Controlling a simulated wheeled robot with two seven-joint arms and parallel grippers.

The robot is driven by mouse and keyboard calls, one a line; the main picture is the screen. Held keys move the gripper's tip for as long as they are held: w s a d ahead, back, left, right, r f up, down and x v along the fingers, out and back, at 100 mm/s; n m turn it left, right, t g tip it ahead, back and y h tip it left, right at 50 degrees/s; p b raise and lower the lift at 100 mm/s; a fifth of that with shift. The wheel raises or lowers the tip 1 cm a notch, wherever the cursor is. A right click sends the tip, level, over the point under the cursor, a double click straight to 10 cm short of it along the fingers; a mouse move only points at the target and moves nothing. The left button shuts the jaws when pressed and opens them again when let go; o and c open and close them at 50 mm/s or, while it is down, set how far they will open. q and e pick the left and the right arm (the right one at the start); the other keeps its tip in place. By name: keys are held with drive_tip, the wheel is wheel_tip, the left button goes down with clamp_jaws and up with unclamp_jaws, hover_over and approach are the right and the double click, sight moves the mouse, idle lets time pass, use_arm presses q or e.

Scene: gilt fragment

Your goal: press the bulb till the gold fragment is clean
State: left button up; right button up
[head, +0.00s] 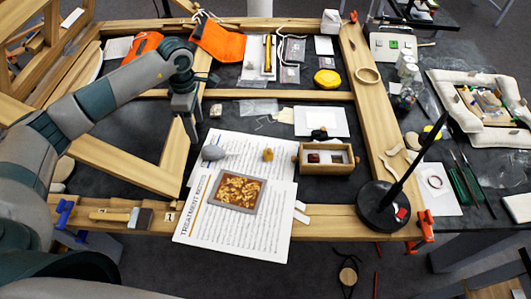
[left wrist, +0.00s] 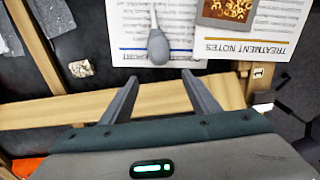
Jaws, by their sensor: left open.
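The grey bulb (head: 213,152) lies on the printed sheets (head: 210,190), its thin nozzle pointing right towards a small brass-coloured piece. In the left wrist view the bulb (left wrist: 158,46) lies just beyond my fingertips, apart from them. The gold fragment (head: 240,190) lies in a grey square frame on the sheets, below and right of the bulb; dark patches show among the gold. Its corner also shows in the left wrist view (left wrist: 228,8). My left gripper (head: 187,128) is open and empty, above the wooden bar left of the bulb. My right gripper is not in view.
A wooden box (head: 327,159) stands right of the sheets. A black round lamp base (head: 383,206) with a slanting rod stands further right. Wooden frame bars (head: 260,94) surround the dark work area. A brush (head: 115,217) lies at the front left.

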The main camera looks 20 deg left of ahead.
use_arm(q)
drive_tip(key=shift+s+d+m, duration=0.1)
drive_tip(key=shift+m, duration=0.2)
clamp_jaws()
drive_tip(key=s+d+r+m+t+y+b, duration=0.1)
drive_tip(key=s+d+r+m+t, duration=0.3)
drive_tip(key=m, duration=1.3)
drive_tip(key=shift+s+d+r+m, duration=0.15)
drive_tip(key=shift+s+r+m, duration=0.15)
drive_tip(key=shift+r, duration=0.35)
